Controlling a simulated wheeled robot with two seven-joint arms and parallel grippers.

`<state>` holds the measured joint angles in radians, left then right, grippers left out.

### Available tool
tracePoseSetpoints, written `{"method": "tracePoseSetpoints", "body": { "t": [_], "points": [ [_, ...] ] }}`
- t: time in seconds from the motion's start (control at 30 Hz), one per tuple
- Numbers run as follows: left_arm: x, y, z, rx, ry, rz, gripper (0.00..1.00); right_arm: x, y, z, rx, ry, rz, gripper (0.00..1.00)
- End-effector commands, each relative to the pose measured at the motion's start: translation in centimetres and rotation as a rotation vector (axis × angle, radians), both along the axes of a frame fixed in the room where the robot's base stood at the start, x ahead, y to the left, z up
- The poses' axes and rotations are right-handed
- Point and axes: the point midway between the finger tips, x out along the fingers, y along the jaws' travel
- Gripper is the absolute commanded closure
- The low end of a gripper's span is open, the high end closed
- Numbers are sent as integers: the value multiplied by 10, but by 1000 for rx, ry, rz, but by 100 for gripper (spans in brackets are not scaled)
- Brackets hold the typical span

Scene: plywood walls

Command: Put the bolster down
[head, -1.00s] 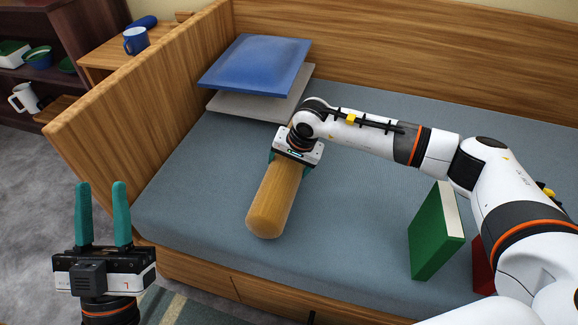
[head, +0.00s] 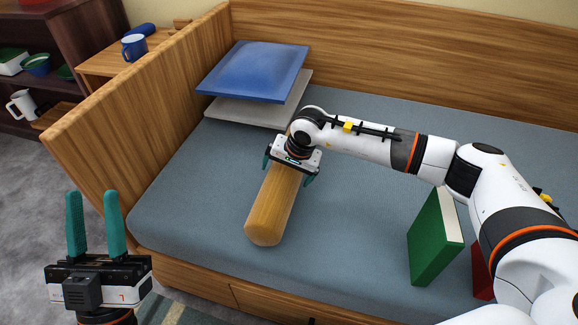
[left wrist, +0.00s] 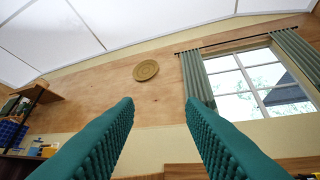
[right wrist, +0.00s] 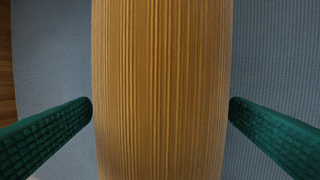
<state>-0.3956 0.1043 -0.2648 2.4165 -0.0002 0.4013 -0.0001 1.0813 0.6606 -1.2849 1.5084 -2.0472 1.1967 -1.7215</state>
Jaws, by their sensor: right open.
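The bolster (head: 268,212) is a mustard-yellow ribbed roll lying on the blue-grey mattress (head: 350,230) of the wooden daybed. My right gripper (head: 290,176) is open over its far end, with one finger on each side. In the right wrist view the bolster (right wrist: 162,90) fills the middle between the spread green fingers (right wrist: 160,108), with small or no visible gaps at the tips. My left gripper (head: 92,225) is open and empty, pointing up off the daybed's front left corner. The left wrist view shows its fingers (left wrist: 160,110) apart with nothing between them.
A blue cushion (head: 253,70) lies on a pale cushion (head: 262,110) at the back left. A green book (head: 435,238) and a red one (head: 482,272) stand at the right. The wooden end panel (head: 130,110) rises at left. The mattress between bolster and books is clear.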

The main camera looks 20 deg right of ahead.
Motion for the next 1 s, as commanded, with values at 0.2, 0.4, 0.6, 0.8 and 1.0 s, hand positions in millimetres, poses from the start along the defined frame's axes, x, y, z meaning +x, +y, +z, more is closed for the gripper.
{"method": "tracePoseSetpoints", "body": {
  "t": [0.2,0.4,0.6,0.8,1.0],
  "points": [
    [16,-1,-13,39,135,9,64,-3,-2,17,0,-2,2,1],
    [36,-2,-42,108,371,22,64,-13,-8,49,0,-3,1,1],
    [47,1,-77,172,607,36,64,-23,-14,83,0,-3,1,1],
    [49,5,-105,217,779,44,64,-31,-18,106,0,-1,0,1],
    [48,7,-117,235,847,48,64,-34,-19,115,1,-1,1,1]
  ]
}}
